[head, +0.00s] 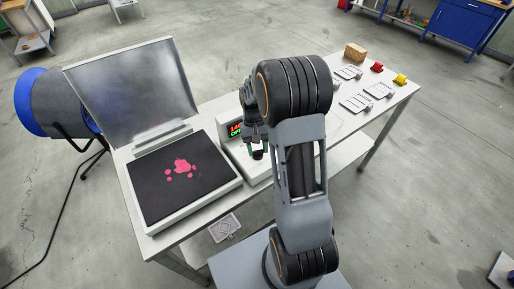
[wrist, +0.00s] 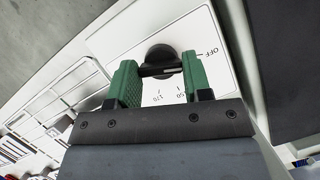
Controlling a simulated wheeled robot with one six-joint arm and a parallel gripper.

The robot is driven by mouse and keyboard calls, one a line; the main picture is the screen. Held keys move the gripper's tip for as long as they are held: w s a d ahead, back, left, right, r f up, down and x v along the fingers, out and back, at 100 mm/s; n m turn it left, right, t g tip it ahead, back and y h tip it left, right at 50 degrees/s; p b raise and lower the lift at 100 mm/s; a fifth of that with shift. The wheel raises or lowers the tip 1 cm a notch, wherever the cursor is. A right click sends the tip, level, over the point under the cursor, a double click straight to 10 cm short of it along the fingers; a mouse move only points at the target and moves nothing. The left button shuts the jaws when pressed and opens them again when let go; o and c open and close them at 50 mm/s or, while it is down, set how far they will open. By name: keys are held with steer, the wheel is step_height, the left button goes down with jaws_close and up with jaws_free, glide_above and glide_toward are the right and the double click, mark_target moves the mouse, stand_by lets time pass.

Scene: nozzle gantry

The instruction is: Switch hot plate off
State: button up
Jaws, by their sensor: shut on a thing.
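The hot plate (head: 150,205) is a black flat surface in a white frame on the table, with a grey lid standing open behind it and pink-red blobs on top. The knob's exact setting cannot be told.
Wire-like trays (head: 357,103), a tan block (head: 355,52), a red piece (head: 377,67) and a yellow piece (head: 399,79) lie on the table's right part. A blue-ended grey drum (head: 70,100) stands at the left. My arm hides part of the table.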

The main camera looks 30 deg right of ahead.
stand_by(0.5)
steer(key=o, duration=0.9)
steer(key=v, duration=1.4)
steer(key=shift+a+b, duration=0.15)
steer(key=shift+b, duration=0.25)
steer(key=shift+f, duration=0.1)
steer(key=shift+s+a+r+n+t+h, duration=0.2)
steer(key=shift+s+a+n+t, duration=0.25)
steer(key=shift+s+a+t, duration=1.65)
steer(key=shift+s+a+r+n+t+h, duration=0.25)
steer(key=shift+s+a+n+t, duration=0.65)
steer(key=shift+s, duration=2.3)
steer(key=shift+s+a+r+n+t+h, duration=0.1)
steer(key=shift+s+a+r+t+h, duration=0.1)
steer(key=shift+s+a+t, duration=1.95)
